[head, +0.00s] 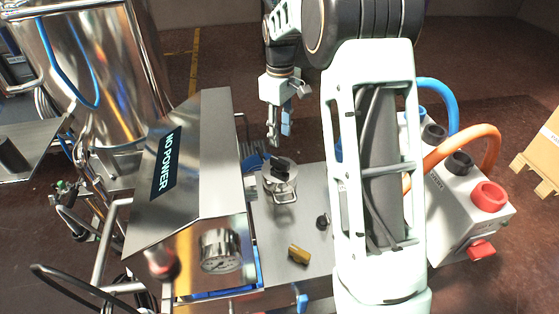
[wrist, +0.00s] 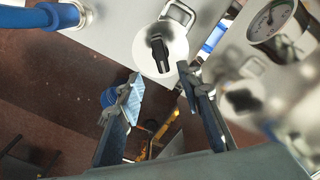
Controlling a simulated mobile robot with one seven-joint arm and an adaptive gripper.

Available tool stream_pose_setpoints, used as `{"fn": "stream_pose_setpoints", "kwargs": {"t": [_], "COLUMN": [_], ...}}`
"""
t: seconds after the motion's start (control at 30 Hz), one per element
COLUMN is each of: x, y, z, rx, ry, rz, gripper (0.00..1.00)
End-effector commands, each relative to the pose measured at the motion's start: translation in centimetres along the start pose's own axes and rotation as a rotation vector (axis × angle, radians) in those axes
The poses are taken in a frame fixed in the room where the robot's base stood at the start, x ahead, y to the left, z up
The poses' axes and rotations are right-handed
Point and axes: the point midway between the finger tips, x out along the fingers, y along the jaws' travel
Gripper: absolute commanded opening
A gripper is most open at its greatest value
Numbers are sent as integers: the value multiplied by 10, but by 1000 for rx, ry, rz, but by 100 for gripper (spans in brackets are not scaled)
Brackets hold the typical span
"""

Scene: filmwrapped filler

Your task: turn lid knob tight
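The lid (wrist: 175,35) is a round steel disc with a black bar-shaped knob (wrist: 160,55) on its middle, at the top centre of the wrist view. In the head view the knob (head: 281,172) sits on top of a small steel pot (head: 282,186) with a wire handle on the bench. My gripper (wrist: 158,82) is open and empty, with its two fingers spread wide. In the head view my gripper (head: 273,138) points down, above and slightly behind the pot. The fingers look apart from the knob.
A steel housing marked NO POWER (head: 170,160) with a pressure gauge (head: 221,250) stands close left of the pot. A white box with a red knob (head: 488,196) and hoses stands right.

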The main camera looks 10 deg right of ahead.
Motion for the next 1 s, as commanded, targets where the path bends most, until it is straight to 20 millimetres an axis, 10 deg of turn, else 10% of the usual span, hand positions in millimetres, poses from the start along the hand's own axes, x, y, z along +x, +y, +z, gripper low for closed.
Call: {"fn": "stream_pose_setpoints", "kwargs": {"t": [0.6,1.0], "x": [96,105], "y": [0,0], "z": [1,0], "rx": [1,0], "ry": [-3,0], "rz": [-1,1], "gripper": [33,33]}}
